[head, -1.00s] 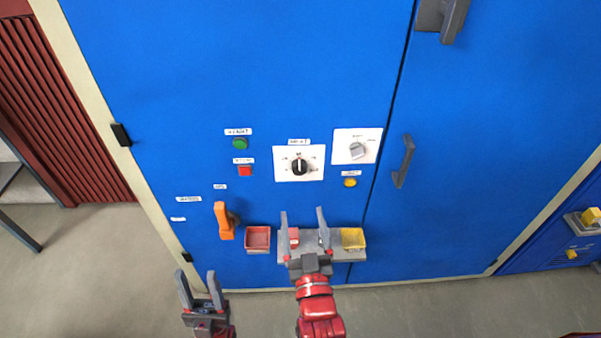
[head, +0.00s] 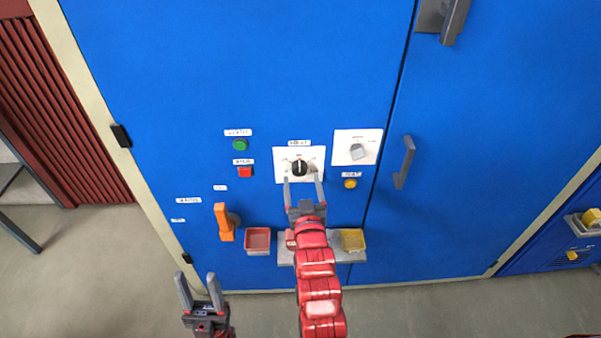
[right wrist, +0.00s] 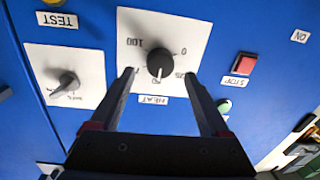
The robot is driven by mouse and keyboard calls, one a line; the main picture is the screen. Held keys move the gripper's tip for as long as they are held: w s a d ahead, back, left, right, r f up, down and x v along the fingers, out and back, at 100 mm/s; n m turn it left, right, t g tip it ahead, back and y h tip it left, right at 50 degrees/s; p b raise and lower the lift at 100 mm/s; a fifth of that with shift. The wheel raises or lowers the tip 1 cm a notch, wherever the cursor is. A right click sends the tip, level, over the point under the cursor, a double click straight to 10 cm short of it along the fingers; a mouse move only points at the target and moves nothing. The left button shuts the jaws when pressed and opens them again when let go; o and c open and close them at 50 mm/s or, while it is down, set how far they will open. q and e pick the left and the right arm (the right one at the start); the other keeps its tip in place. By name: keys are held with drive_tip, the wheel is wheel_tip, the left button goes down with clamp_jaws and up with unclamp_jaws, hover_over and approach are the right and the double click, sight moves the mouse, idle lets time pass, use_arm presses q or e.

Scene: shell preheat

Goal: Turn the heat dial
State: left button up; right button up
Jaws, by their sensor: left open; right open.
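The heat dial (head: 299,168) is a round black knob on a white plate on the blue cabinet front. In the right wrist view the knob (right wrist: 160,63) sits between and just beyond the fingertips, with its pale pointer line toward the HEAT label (right wrist: 153,100). My right gripper (head: 303,182) is open just below the dial, one finger to each side; the wrist view shows the open jaws (right wrist: 160,74) empty. I cannot tell that either finger touches the knob. My left gripper (head: 201,278) is open and empty at the lower left, well away from the dial.
A grey knob (head: 357,151) on a second white plate is right of the dial. A green button (head: 240,144), red stop button (head: 245,171) and yellow test button (head: 350,183) are nearby. An orange handle (head: 223,221), red bin (head: 257,240) and yellow bin (head: 353,240) are lower.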

sight(300, 171)
drive_tip(key=shift+w+r, duration=0.1)
drive_tip(key=shift+w, duration=1.05)
drive_tip(key=shift+w+a, duration=0.1)
drive_tip(key=shift+w, duration=0.35)
clamp_jaws()
